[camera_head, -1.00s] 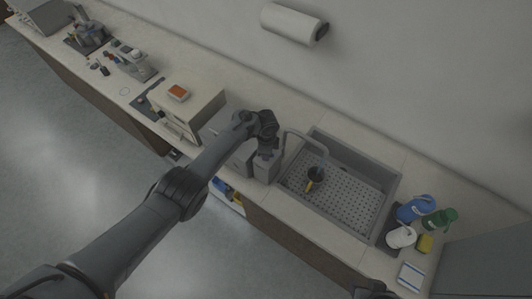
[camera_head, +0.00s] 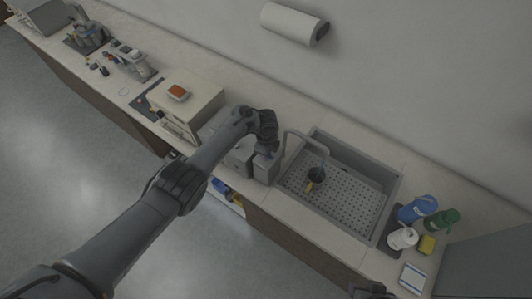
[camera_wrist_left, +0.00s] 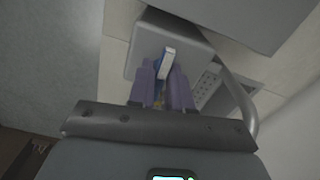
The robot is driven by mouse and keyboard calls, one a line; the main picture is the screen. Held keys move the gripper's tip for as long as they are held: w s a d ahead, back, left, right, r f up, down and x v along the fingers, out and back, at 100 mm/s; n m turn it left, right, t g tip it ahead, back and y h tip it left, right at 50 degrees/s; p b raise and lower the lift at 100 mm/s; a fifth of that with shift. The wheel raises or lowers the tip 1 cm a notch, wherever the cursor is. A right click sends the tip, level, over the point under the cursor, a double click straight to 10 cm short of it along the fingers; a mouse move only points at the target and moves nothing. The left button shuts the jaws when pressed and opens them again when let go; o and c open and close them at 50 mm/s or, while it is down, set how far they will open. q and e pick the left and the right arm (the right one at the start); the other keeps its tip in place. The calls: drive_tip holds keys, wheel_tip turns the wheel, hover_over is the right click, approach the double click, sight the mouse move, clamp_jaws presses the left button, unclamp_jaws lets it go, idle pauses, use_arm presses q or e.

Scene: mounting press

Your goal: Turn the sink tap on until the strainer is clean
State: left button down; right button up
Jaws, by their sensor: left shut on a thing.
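The sink (camera_head: 385,178) has a perforated floor. The grey tap (camera_head: 300,134) arches over its left side, and its spout also shows in the left wrist view (camera_wrist_left: 240,100). A bluish streak (camera_head: 323,168) below the spout looks like running water. The dark strainer (camera_head: 315,176), with a yellow handle, sits under it; its cleanness is too small to tell. My left gripper (camera_head: 268,153) is left of the tap. In the left wrist view its purple fingers (camera_wrist_left: 163,92) are shut on a white-and-blue tap lever (camera_wrist_left: 167,63). A dark part, probably my right gripper (camera_head: 370,290), shows at the bottom edge, fingers unclear.
Grey boxes (camera_head: 240,160) stand close by my left gripper. A cream cabinet (camera_head: 200,97) stands further left. Blue (camera_head: 417,209) and green (camera_head: 441,221) bottles, a white bottle (camera_head: 402,238) and a yellow sponge (camera_head: 427,244) stand right of the sink. A paper roll (camera_head: 291,23) hangs on the wall.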

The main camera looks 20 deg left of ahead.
use_arm(q)
drive_tip(key=shift+s+a+f, duration=0.1)
drive_tip(key=shift+f, duration=0.1)
drive_tip(key=c, duration=1.1)
unclamp_jaws()
drive_tip(key=shift+o, duration=0.2)
drive_tip(key=shift+r, duration=0.15)
drive_tip(key=shift+r, duration=0.2)
wheel_tip(320, 180, up, 10)
drive_tip(key=p, duration=0.3)
drive_tip(key=shift+r, duration=0.2)
